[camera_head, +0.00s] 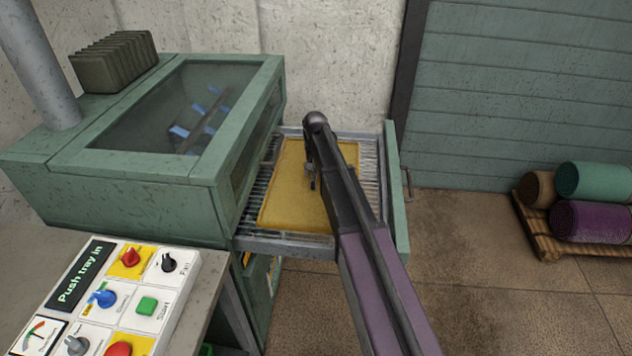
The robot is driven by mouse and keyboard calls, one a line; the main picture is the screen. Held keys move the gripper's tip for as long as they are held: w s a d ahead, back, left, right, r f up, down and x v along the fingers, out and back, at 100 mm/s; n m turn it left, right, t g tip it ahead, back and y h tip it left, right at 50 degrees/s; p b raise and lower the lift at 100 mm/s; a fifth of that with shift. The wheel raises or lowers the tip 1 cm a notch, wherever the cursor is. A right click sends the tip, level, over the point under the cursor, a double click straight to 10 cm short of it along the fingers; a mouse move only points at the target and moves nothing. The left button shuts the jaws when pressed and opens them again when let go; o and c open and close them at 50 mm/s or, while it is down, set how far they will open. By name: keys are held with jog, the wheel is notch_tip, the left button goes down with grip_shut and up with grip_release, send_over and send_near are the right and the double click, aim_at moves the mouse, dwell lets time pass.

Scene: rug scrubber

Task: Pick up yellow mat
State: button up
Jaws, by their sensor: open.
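The yellow mat (290,198) lies flat on a slatted metal tray (370,178) that is pulled out from the right side of a green machine (222,195). My arm reaches in from the bottom right and covers the mat's right part. My gripper (312,184) points down over the middle of the mat and is open. It is small in the view, and I cannot tell whether its fingertips touch the mat.
A control panel (200,305) with knobs and buttons stands at the front left. Rolled mats (597,182) lie on a wooden pallet (548,243) at the right. A wall stands close behind the tray. The floor between tray and pallet is clear.

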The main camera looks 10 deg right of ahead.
aim_at(316, 170)
jog(key=shift+c, duration=0.2)
grip_shut()
jog(key=shift+r, duration=0.1)
dwell(0.5)
notch_tip(316, 170, up, 3)
jog(key=p, duration=0.3)
jog(key=shift+r, duration=0.1)
jog(key=shift+s+r+p, duration=0.1)
jog(key=shift+r+p, duration=0.25)
jog(key=shift+p, duration=0.25)
jog(key=s, duration=0.5)
jog(key=s+d, duration=0.1)
jog(key=s, duration=0.4)
jog(key=s+r, duration=0.1)
jog(key=s, duration=0.4)
jog(key=shift+s+d+p, duration=0.3)
jog(key=shift+s+p, duration=0.05)
jog(key=shift+p, duration=0.05)
jog(key=shift+r, duration=0.1)
